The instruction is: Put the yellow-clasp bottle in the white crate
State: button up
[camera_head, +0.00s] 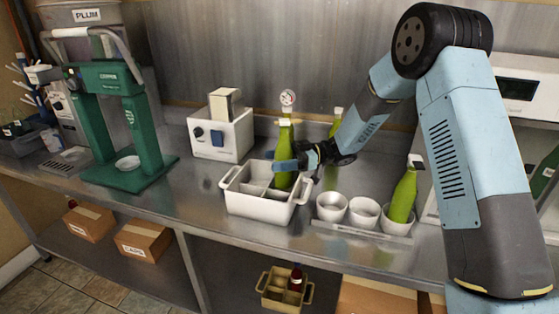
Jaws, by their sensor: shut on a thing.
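A green bottle (284,181) stands upright at the white crate's right side. Its lower end is within the crate's outline, and the crate wall hides its base; I cannot tell if it rests on the floor. Its top looks pale yellow, but is too small to be sure. My gripper (287,163) reaches in from the right and is shut on this bottle at mid-height. The white crate (257,207) has handles at its ends and inner dividers; no other bottle shows in it.
Right of the crate, several white cups (331,208) stand in a row; a tilted green bottle (403,196) sits in the rightmost. Another green bottle (336,127) stands behind my gripper. A white machine (222,136) and a green press (121,130) stand left. Counter front-left is clear.

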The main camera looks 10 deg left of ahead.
jog(key=shift+f, duration=0.55)
jog(key=o, duration=1.5)
jog(key=shift+o, duration=0.2)
jog(key=shift+r, duration=0.55)
jog(key=v, duration=1.2)
jog(key=shift+r, duration=0.1)
